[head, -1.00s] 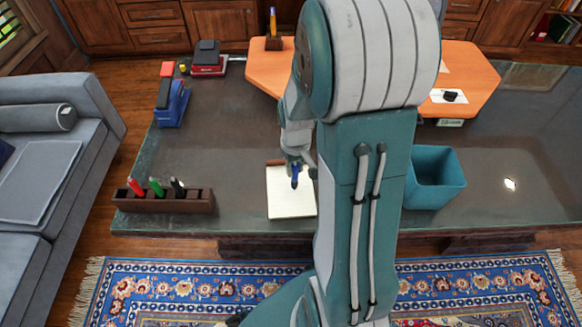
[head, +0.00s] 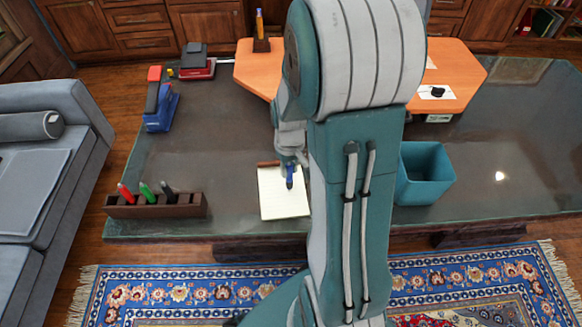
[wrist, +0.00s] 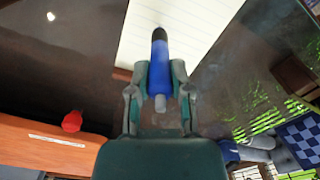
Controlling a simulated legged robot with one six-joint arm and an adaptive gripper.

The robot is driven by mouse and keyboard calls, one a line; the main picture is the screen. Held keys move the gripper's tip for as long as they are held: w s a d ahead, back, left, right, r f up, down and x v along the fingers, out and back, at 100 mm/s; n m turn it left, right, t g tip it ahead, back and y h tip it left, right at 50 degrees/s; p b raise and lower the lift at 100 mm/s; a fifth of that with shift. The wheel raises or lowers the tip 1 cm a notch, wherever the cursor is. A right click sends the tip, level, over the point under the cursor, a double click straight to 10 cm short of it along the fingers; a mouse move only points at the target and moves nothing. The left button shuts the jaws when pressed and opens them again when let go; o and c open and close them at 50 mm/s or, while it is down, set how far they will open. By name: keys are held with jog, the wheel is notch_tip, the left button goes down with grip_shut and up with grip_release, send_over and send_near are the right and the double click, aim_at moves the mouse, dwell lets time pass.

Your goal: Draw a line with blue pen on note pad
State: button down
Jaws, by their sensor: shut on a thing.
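The note pad (head: 284,204) lies on the dark glass-topped table, with a brown strip along its far edge. Its lined page (wrist: 200,32) fills the top of the wrist view, and I see no clear mark on it. My gripper (wrist: 160,75) is shut on the blue pen (wrist: 160,62), whose dark tip points at the page. In the head view the blue pen (head: 290,177) is over the upper part of the pad, near its right edge. I cannot tell whether the tip touches the paper. My arm hides part of the table beside the pad.
A dark pen holder (head: 157,206) with red, green and black pens stands to the left. A teal bin (head: 424,175) is right of my arm. Staplers (head: 160,105) and an orange board (head: 455,82) lie farther back. The table between holder and pad is clear.

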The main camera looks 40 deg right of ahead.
jog(key=shift+w+a, duration=0.2)
jog(key=shift+a, duration=0.1)
jog(key=shift+w+a, duration=0.1)
jog(key=shift+a, duration=0.05)
jog(key=shift+w+a, duration=0.25)
jog(key=shift+a, duration=0.2)
jog(key=shift+a, duration=0.1)
jog(key=shift+w+a, duration=0.35)
jog(key=shift+a, duration=0.2)
jog(key=shift+a, duration=0.1)
jog(key=shift+w+a+f, duration=0.1)
jog(key=shift+w+a, duration=0.2)
jog(key=shift+a, duration=0.2)
